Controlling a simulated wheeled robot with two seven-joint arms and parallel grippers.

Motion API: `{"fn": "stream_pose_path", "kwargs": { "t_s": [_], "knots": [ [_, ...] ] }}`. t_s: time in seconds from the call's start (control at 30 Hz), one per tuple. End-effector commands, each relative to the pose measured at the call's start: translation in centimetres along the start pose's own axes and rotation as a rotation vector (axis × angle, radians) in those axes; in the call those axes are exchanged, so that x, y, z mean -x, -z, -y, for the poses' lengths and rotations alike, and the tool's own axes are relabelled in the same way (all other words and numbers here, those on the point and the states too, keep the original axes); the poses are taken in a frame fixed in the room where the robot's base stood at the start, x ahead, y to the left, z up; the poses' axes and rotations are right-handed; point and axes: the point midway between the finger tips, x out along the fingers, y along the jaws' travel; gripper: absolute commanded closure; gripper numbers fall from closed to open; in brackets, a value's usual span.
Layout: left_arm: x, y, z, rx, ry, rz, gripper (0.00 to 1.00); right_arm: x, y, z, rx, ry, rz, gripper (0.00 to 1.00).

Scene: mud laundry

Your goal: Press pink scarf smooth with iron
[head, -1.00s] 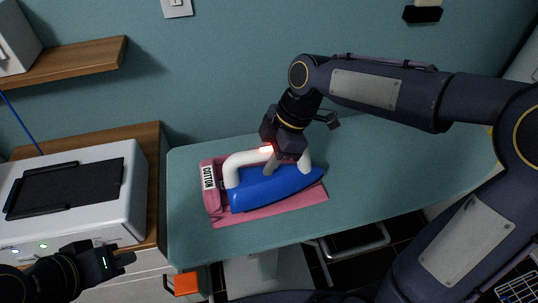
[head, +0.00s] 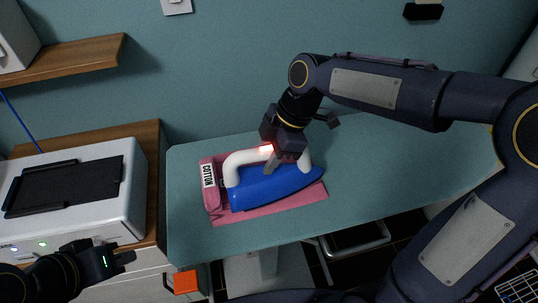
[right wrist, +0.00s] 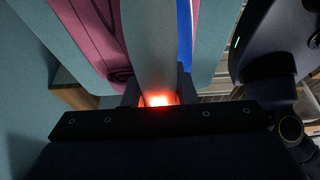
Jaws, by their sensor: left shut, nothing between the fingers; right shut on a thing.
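The pink scarf (head: 288,203) lies folded on the teal ironing board (head: 365,190), with a thicker roll at its left end bearing a "COTTON" label. The blue iron (head: 270,188) with a white handle (head: 238,164) sits over the scarf, its tip toward the right. My right gripper (head: 273,162) is shut on the iron's handle from above. In the right wrist view, the handle (right wrist: 150,45) runs between the fingers beside the pink scarf (right wrist: 100,35). My left gripper (head: 128,258) is shut and empty at the lower left, away from the board.
A white machine (head: 125,205) with a dark top panel stands on a wooden-topped cabinet left of the board. A wooden shelf (head: 85,62) is on the wall above. An orange object (head: 186,282) is below the board's left end. The board's right half is clear.

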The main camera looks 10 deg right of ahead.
Motion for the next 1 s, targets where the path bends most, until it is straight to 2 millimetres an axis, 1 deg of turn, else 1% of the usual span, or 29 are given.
{"fn": "stream_pose_path", "kwargs": {
  "t_s": [0.63, 1.0],
  "knots": [
    [-0.52, -0.26, 0.24, 0.000, 0.000, 0.000, 1.00, -0.54, -0.14, -0.10, 0.002, -0.006, -0.003, 1.00],
    [-0.48, -0.24, 0.22, 0.000, 0.000, 0.000, 1.00, -0.57, -0.15, -0.07, 0.001, -0.004, -0.003, 1.00]
  ]
}}
